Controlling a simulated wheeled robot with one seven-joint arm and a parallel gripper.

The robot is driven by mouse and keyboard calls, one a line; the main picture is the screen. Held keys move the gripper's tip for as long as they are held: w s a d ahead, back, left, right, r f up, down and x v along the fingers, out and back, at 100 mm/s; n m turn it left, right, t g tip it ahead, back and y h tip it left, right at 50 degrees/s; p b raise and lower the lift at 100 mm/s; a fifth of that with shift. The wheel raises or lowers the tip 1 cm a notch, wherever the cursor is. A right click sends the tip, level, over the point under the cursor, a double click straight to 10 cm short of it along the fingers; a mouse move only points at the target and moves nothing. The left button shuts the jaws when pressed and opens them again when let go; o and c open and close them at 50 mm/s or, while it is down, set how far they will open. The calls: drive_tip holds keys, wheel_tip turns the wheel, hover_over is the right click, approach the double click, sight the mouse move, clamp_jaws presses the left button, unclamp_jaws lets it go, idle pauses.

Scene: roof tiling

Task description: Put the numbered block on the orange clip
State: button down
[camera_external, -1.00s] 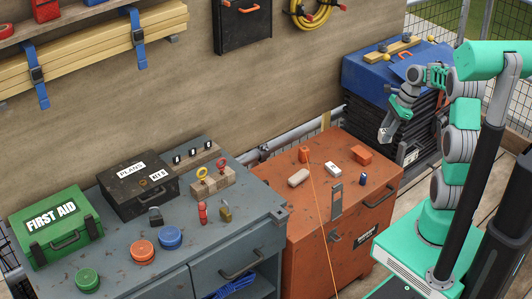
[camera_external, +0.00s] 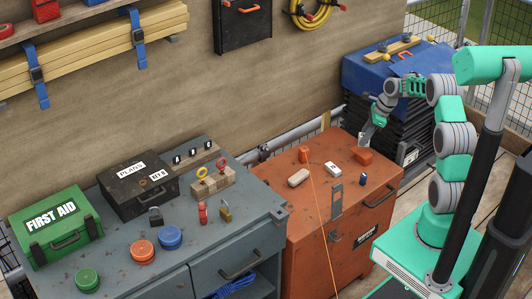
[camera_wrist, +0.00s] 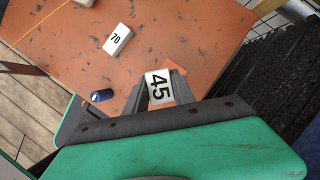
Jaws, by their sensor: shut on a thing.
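My gripper (camera_external: 364,139) is shut on a white block marked 45 (camera_wrist: 158,88), held between the fingers in the wrist view. In the outside view the gripper tip is at the back right of the orange chest, just above and behind a small orange block (camera_external: 362,156). That orange block shows partly behind the held block in the wrist view (camera_wrist: 176,67). A bent orange piece that looks like the clip (camera_external: 406,56) lies on the blue lid at the back right. Another white block, marked 70 (camera_external: 332,168), lies on the chest; it also shows in the wrist view (camera_wrist: 117,39).
The orange chest (camera_external: 320,210) also bears a blue cylinder (camera_external: 362,178), a pale rounded bar (camera_external: 298,178) and an orange piece with a line (camera_external: 304,155). A cluttered grey bench is at left.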

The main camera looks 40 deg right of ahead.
drive_tip(key=shift+w+f, duration=0.2)
drive_tip(key=shift+f, duration=1.55)
drive_tip(key=c, duration=1.1)
unclamp_jaws()
drive_tip(key=shift+f, duration=0.15)
drive_tip(key=shift+o, duration=0.2)
